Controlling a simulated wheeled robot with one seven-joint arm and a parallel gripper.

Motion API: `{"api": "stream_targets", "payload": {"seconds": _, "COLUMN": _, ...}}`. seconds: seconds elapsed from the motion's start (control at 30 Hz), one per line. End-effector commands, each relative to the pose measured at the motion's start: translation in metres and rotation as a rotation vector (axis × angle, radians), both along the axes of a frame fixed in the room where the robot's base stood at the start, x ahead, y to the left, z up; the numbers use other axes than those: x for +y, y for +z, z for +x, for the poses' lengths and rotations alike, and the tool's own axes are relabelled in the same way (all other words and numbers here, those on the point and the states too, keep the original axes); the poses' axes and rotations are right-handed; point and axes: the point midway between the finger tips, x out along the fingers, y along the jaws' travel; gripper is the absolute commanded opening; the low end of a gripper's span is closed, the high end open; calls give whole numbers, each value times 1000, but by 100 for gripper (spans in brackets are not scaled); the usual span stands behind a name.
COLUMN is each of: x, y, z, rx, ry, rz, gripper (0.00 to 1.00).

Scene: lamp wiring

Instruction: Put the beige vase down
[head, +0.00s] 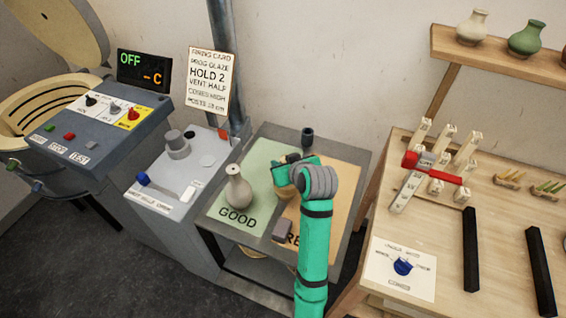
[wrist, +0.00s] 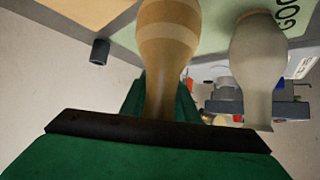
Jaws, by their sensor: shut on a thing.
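The beige vase (head: 285,190), tan with a paler band, is in my gripper (head: 291,166). It sits over the border between the green GOOD area (head: 256,160) and the orange area (head: 345,185). In the wrist view the vase (wrist: 168,45) shows large, its neck between the green fingers of my gripper (wrist: 160,105). Its base runs out of that view, so I cannot tell whether it touches the surface. My arm hides part of it in the head view.
A greyish vase (head: 238,190) stands on the GOOD area, close left of the held vase; it also shows in the wrist view (wrist: 258,60). A dark cylinder (head: 307,138) is at the back edge.

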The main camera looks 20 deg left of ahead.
Motion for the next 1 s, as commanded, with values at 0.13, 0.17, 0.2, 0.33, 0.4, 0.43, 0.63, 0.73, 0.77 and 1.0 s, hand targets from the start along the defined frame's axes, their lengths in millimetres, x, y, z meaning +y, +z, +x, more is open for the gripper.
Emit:
{"api": "stream_targets", "payload": {"seconds": 0.13, "x": 0, "y": 0, "z": 0, "rx": -1, "ry": 0, "rz": 1, "gripper": 0}}
{"api": "stream_targets", "payload": {"seconds": 0.17, "x": 0, "y": -1, "z": 0, "rx": -1, "ry": 0, "rz": 1, "gripper": 0}}
{"api": "stream_targets", "payload": {"seconds": 0.2, "x": 0, "y": -2, "z": 0, "rx": -1, "ry": 0, "rz": 1, "gripper": 0}}
{"api": "stream_targets", "payload": {"seconds": 0.33, "x": 0, "y": -3, "z": 0, "rx": 1, "ry": 0, "rz": -1, "gripper": 46}}
{"api": "stream_targets", "payload": {"seconds": 0.4, "x": 0, "y": -3, "z": 0, "rx": 1, "ry": 0, "rz": -1, "gripper": 46}}
{"api": "stream_targets", "payload": {"seconds": 0.43, "x": 0, "y": -3, "z": 0, "rx": 1, "ry": 0, "rz": -1, "gripper": 46}}
{"api": "stream_targets", "payload": {"seconds": 0.63, "x": 0, "y": -1, "z": 0, "rx": 0, "ry": 0, "rz": 0, "gripper": 46}}
{"api": "stream_targets", "payload": {"seconds": 0.73, "x": -2, "y": 3, "z": -2, "rx": 0, "ry": -1, "rz": 0, "gripper": 46}}
{"api": "stream_targets", "payload": {"seconds": 0.77, "x": -4, "y": 5, "z": -4, "rx": 0, "ry": -1, "rz": 0, "gripper": 46}}
{"api": "stream_targets", "payload": {"seconds": 1.0, "x": -28, "y": 32, "z": -29, "rx": -3, "ry": -2, "rz": 0, "gripper": 46}}
